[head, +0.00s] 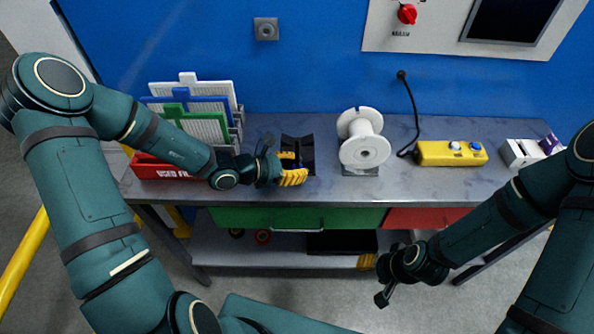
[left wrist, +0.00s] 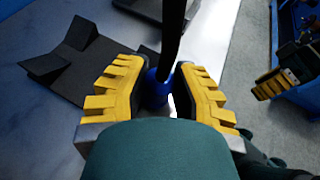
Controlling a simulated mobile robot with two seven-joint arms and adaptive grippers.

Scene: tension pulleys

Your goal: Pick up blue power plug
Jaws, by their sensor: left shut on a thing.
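The blue power plug (left wrist: 157,88) shows in the left wrist view between the yellow fingers of my left gripper (left wrist: 158,95), with a black cable or stem running up from it. My left gripper is shut on the plug. In the head view, my left gripper (head: 291,168) is over the bench at the black angled holder (head: 299,143), which also shows in the left wrist view (left wrist: 85,62). The plug is mostly hidden by the fingers there. My right gripper (head: 372,280) hangs low in front of the bench; its finger opening is unclear.
A white spool (head: 362,138) stands right of the holder. Further right are a yellow control box (head: 450,153) and a white box (head: 519,152). The bench front (head: 330,192) is clear.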

